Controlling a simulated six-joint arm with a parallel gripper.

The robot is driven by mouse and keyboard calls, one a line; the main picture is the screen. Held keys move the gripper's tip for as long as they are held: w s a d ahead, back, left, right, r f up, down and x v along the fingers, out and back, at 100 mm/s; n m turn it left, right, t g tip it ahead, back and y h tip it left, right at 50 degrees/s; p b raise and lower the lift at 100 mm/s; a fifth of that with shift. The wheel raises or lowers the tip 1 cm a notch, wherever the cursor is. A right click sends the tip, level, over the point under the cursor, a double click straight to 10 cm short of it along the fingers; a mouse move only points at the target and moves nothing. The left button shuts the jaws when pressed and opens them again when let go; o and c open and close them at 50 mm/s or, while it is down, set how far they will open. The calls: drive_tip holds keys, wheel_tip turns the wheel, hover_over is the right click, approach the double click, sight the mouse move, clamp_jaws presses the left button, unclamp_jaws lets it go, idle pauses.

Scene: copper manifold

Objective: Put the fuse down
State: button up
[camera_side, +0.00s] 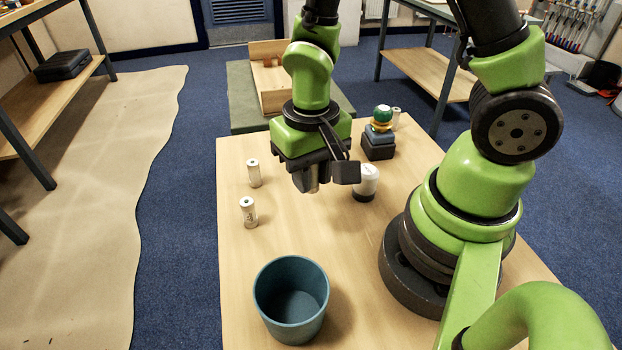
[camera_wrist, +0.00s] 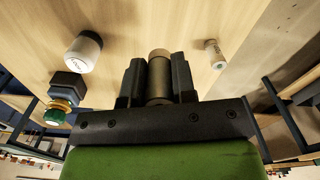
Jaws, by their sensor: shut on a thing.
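My gripper (camera_side: 325,178) is over the middle of the wooden table and points down. In the wrist view my gripper (camera_wrist: 158,80) is shut on a fuse (camera_wrist: 159,77), a grey cylinder with a tan end, held between the two dark fingers. In the side view the fingers hide most of it, and I cannot tell whether its lower end touches the table. Two similar pale cylinders stand upright left of the gripper, one farther back (camera_side: 254,173) and one nearer (camera_side: 249,213). One pale cylinder also shows in the wrist view (camera_wrist: 215,54).
A white jar with a dark base (camera_side: 367,182) stands just right of the gripper. A teal bin (camera_side: 291,312) stands at the front. Table between bin and gripper is clear.

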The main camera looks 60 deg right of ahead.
drive_tip(key=s+a+r+n, duration=0.35)
drive_tip(key=a+n, duration=0.35)
drive_tip(key=n, duration=0.5)
drive_tip(key=s+a+r+n, duration=0.2)
drive_tip(key=a+r+n, duration=0.2)
drive_tip(key=a+n, duration=0.55)
drive_tip(key=shift+s+d+f+n, duration=0.1)
drive_tip(key=shift+d+f+n, duration=0.35)
drive_tip(key=shift+f, duration=1.4)
drive_tip(key=shift+d+f+n, duration=0.3)
drive_tip(key=shift+f+n, duration=0.3)
drive_tip(key=shift+f, duration=1.2)
drive_tip(key=shift+s+d+f+n, duration=0.1)
drive_tip(key=shift+d+f+n, duration=0.35)
drive_tip(key=shift+f, duration=1.4)
drive_tip(key=o, duration=1)
